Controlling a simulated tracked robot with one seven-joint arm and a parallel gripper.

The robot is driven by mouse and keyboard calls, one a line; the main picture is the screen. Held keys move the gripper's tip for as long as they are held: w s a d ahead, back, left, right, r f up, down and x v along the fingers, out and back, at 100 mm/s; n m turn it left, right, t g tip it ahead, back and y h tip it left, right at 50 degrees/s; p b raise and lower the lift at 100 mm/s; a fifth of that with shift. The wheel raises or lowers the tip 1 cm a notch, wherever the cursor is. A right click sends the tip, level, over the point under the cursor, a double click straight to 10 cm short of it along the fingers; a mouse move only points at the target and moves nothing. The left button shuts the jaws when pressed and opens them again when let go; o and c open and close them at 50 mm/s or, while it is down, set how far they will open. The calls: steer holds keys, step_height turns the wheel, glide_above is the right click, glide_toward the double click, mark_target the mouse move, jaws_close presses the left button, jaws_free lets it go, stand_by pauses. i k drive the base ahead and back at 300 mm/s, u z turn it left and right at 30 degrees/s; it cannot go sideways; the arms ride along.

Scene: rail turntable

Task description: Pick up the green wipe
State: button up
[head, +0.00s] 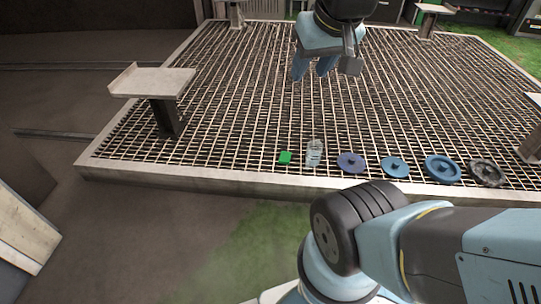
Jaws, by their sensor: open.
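The green wipe (285,157) is a small flat green piece lying on the metal grating near its front edge, just left of a clear glass. My gripper (312,77) hangs above the grating, farther back and slightly right of the wipe. Its fingers point down and are apart, with nothing seen between them. It is well away from the wipe and does not touch it.
A clear glass (314,152) stands close beside the wipe. To its right lie a purple disc (351,163), blue discs (395,167) (443,169) and a dark wheel (487,173). A raised concrete-like border (200,180) edges the grating (230,110). A post with a flat top (152,82) stands left.

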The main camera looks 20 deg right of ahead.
mark_target(285, 157)
steer(key=k, duration=0.4)
steer(key=z, duration=0.15)
steer(key=i, duration=1.4)
steer(key=u, duration=0.05)
